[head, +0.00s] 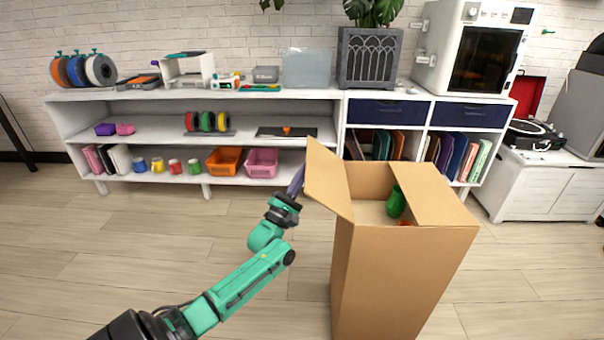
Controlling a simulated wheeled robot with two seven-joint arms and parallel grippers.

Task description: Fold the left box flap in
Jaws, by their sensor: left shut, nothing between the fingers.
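A tall brown cardboard box (390,275) stands on the floor right of centre. Its left flap (328,181) stands up, tilted outward from the opening. A green object (396,202) and a bit of something orange show inside the box. My left gripper (297,179) is shut and empty, just outside the left flap, close to its left edge. I cannot tell whether it touches the flap. The fingertips are partly hidden. My right gripper is not in view.
A long white shelf unit (240,95) stands along the back wall, with spools, bins and books. A white cabinet (540,190) with a turntable (535,133) stands at the right. The wooden floor left of the box is clear apart from my arm.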

